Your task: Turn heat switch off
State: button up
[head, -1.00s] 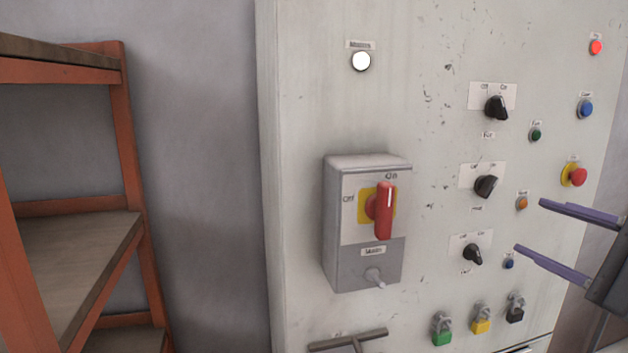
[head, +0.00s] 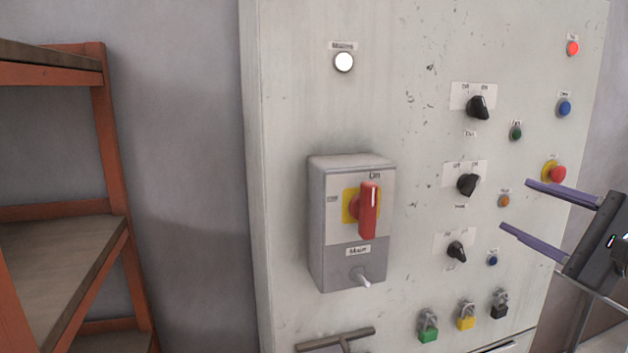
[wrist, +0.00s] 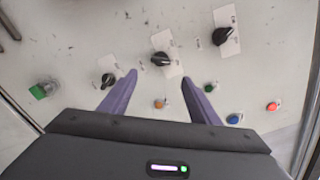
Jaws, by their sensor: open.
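Three black rotary switches with white off/on plates stand in a column on the grey panel: an upper one (head: 478,107), a middle one (head: 467,185) and a lower one (head: 456,251). Their name labels are too blurred for me to tell which is heat. My gripper (head: 516,205) is open and empty, with purple fingers pointing left toward the panel in the head view. In the wrist view the middle switch (wrist: 160,59) appears just beyond and between the fingertips, with no visible contact. The upper switch (wrist: 222,36) and lower switch (wrist: 108,80) lie outside them.
A grey isolator box (head: 350,270) with a red handle (head: 369,210) projects left of the switches. A red mushroom button (head: 558,174) and an orange button (head: 504,201) are near my fingers. Several padlocks hang below. An orange shelf rack (head: 108,150) stands left.

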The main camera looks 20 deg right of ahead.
aim_at(469, 185)
jog(key=shift+w+a, duration=0.15)
jog(key=shift+w, duration=5.3)
jog(key=c, duration=1.1)
